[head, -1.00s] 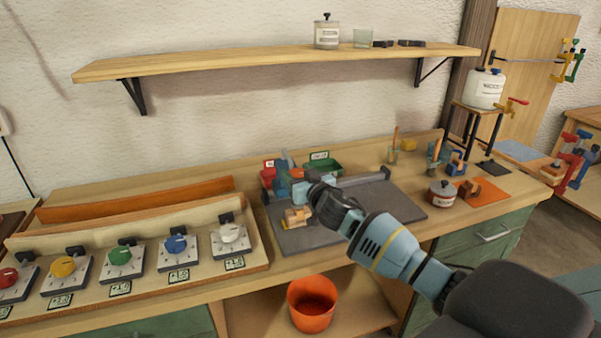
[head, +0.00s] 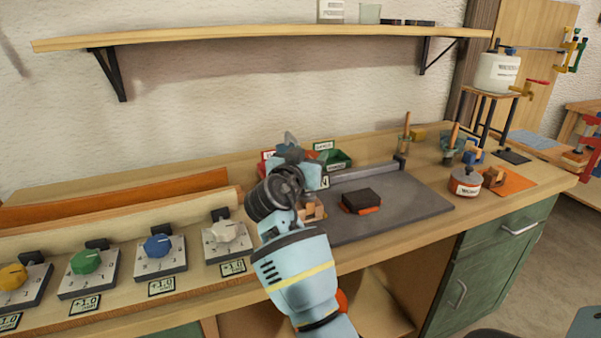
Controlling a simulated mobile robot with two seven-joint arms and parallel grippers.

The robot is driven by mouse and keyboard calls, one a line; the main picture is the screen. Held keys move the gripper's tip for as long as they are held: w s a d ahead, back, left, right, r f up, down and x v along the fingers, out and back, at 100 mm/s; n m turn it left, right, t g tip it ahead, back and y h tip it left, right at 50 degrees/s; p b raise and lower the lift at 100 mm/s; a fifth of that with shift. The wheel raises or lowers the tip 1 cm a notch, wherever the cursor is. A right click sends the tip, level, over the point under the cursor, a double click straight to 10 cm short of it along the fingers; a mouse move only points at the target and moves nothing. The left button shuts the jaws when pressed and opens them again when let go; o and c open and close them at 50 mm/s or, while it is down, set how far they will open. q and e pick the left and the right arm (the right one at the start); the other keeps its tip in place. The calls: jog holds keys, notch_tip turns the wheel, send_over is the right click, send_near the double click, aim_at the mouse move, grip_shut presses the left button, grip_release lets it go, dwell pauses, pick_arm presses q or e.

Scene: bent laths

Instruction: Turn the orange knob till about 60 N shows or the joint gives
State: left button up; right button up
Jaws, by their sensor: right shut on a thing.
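My right gripper (head: 291,152) reaches over the back of the grey work plate (head: 405,206) and is shut, apparently on the orange knob, which its jaws and wrist hide almost wholly. A light blue part (head: 311,176) stands beside the jaws. A pale wooden piece (head: 314,211) sits below it, partly behind my wrist. No force reading can be made out. My left gripper is not in view.
Red (head: 266,156) and green (head: 336,160) bins stand close by the jaws. A dark block (head: 361,199) lies on the plate. Dials, among them a white one (head: 224,231), line the left. A shelf (head: 260,36) hangs above. The plate's right side is clear.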

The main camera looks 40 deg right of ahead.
jog(key=m+g+h+b, duration=0.1)
jog(key=g+b, duration=0.1)
jog(key=m+g+h+b, duration=0.1)
jog(key=m+g+b, duration=0.1)
jog(key=g+b, duration=0.1)
jog(key=shift+w+f+m, duration=0.15)
jog(key=shift+f+m, duration=0.05)
jog(key=shift+m, duration=0.1)
jog(key=m+g+h+b, duration=0.1)
jog(key=m+g+b, duration=0.1)
jog(key=g+b, duration=0.1)
jog(key=shift+r+g, duration=0.1)
jog(key=shift+g, duration=0.3)
jog(key=m+g+b, duration=0.2)
jog(key=g+b, duration=0.1)
jog(key=m+g+b, duration=0.1)
jog(key=g, duration=0.1)
jog(key=shift+r+m+y, duration=0.25)
jog(key=shift+m+y, duration=0.05)
jog(key=shift+m, duration=0.1)
jog(key=shift+g, duration=0.3)
jog(key=shift+b, duration=0.3)
jog(key=o, duration=1)
jog(key=shift+c, duration=0.2)
jog(key=shift+f, duration=0.1)
